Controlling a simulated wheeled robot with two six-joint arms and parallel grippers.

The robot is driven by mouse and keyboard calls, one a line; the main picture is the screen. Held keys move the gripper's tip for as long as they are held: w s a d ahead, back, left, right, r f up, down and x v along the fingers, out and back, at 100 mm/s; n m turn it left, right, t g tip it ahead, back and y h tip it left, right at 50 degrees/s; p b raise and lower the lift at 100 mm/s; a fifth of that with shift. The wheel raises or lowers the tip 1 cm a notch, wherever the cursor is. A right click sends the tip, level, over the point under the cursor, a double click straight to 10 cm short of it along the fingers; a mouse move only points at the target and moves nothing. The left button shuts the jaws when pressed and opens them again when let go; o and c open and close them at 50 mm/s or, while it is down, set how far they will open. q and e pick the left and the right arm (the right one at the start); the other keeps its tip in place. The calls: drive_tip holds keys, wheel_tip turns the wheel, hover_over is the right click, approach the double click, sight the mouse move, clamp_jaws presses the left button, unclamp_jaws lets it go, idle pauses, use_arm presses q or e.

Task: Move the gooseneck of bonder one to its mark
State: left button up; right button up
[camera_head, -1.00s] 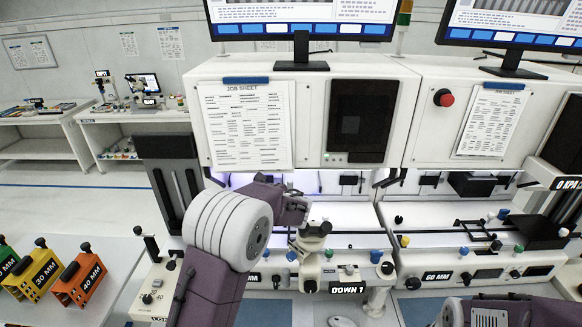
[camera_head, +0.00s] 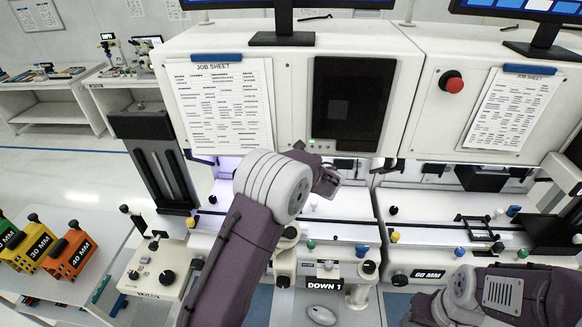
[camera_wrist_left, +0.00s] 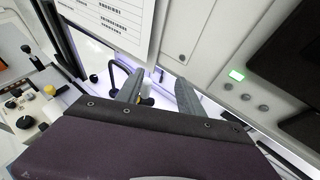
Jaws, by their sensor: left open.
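Bonder one (camera_head: 400,60) is the white machine with a job sheet and a dark window; a "DOWN 1" label (camera_head: 325,285) sits at its front. My left gripper (camera_head: 328,184) reaches into the lit bay below its panel; its fingers are unclear in the head view. In the left wrist view the two fingers (camera_wrist_left: 158,92) are apart with nothing seen held. A black curved tube (camera_wrist_left: 116,72), possibly the gooseneck, lies just beyond and left of them. The mark cannot be made out. My right arm shows at the lower right, its gripper out of view.
The job sheet (camera_head: 220,108) and panel overhang the bay. A second bonder with a "60 MM" label (camera_head: 427,274) adjoins on the right. A control box (camera_head: 155,268) stands left of bonder one. Orange (camera_head: 70,255) and yellow (camera_head: 36,247) blocks stand on a bench at left.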

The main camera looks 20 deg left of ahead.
use_arm(q)
drive_tip(key=s+a+f+b, duration=0.2)
drive_tip(key=s+f+b, duration=0.1)
drive_tip(key=b, duration=0.1)
use_arm(e)
wheel_tip(320, 180, down, 6)
drive_tip(key=r, duration=0.1)
use_arm(q)
drive_tip(key=p+x, duration=0.1)
drive_tip(key=x, duration=0.2)
drive_tip(key=d+f+p+x, duration=0.1)
drive_tip(key=x, duration=0.3)
drive_tip(key=p+x, duration=0.2)
drive_tip(key=x, duration=0.1)
drive_tip(key=shift+w+d+f, duration=0.25)
drive_tip(key=shift+w+f, duration=0.1)
drive_tip(key=shift+w, duration=0.2)
drive_tip(key=shift+s+r, duration=0.1)
drive_tip(key=shift+s, duration=0.25)
drive_tip(key=shift+c, duration=1.3)
drive_tip(key=c, duration=0.5)
clamp_jaws()
use_arm(e)
drive_tip(key=r, duration=0.1)
drive_tip(key=s+r, duration=0.1)
drive_tip(key=r, duration=0.2)
drive_tip(key=shift+s+a+r, duration=0.25)
drive_tip(key=shift+s+a, duration=0.05)
drive_tip(key=shift+a, duration=0.05)
